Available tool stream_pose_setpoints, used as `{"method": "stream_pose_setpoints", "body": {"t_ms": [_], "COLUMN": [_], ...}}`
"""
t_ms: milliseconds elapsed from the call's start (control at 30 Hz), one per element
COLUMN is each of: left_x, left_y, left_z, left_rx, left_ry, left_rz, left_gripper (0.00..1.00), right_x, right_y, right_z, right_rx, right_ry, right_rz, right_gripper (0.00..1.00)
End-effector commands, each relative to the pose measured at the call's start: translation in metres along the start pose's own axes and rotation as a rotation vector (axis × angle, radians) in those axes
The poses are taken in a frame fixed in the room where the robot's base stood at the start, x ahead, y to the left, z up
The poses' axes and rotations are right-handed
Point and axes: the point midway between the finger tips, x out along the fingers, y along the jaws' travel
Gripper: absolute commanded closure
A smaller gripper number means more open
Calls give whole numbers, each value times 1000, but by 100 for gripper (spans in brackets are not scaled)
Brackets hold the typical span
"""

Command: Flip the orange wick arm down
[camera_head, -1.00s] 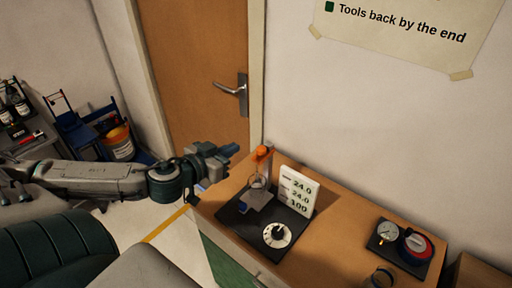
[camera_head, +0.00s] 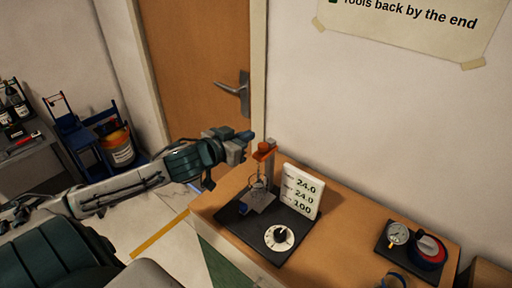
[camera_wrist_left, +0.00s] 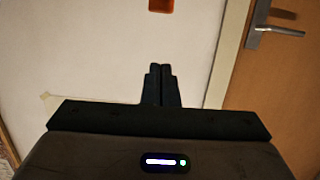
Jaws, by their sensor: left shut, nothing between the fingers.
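The orange wick arm (camera_head: 263,154) sits at the top of a thin upright stand on a black base plate (camera_head: 235,219). It also shows in part as an orange patch at the top edge of the left wrist view (camera_wrist_left: 160,5). A small clear glass vessel (camera_head: 258,189) stands below it on the plate. My left gripper (camera_head: 246,136) is shut and empty, just left of the top of the stand and close to the orange part. I cannot tell whether they touch. In the left wrist view its fingers (camera_wrist_left: 161,70) are together. My right gripper is out of view.
A white display panel (camera_head: 301,192) stands right of the stand, with a white dial (camera_head: 279,237) in front. A pressure gauge (camera_head: 397,234) and a red-and-black round part (camera_head: 429,252) sit farther right on the wooden bench (camera_head: 345,245). The wall is behind.

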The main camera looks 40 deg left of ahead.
Motion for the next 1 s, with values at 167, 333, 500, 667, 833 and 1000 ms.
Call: {"method": "stream_pose_setpoints", "body": {"t_ms": [167,333,500,667,833,1000], "left_x": [13,27,43,48,51,52], "left_y": [1,1,2,2,2,2], "left_z": [-2,-3,-3,22,35,39], "left_rx": [-7,-7,-6,-3,-1,0], "left_ry": [4,2,1,-5,-2,-1], "left_rz": [1,2,4,4,4,4], "left_gripper": [100,100,100,100,100,100], "right_x": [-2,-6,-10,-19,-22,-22], "right_y": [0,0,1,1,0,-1], "right_z": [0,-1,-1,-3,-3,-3], "right_rx": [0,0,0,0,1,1], "right_ry": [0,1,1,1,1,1], "right_rz": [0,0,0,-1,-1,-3], "right_gripper": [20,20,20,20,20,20]}}
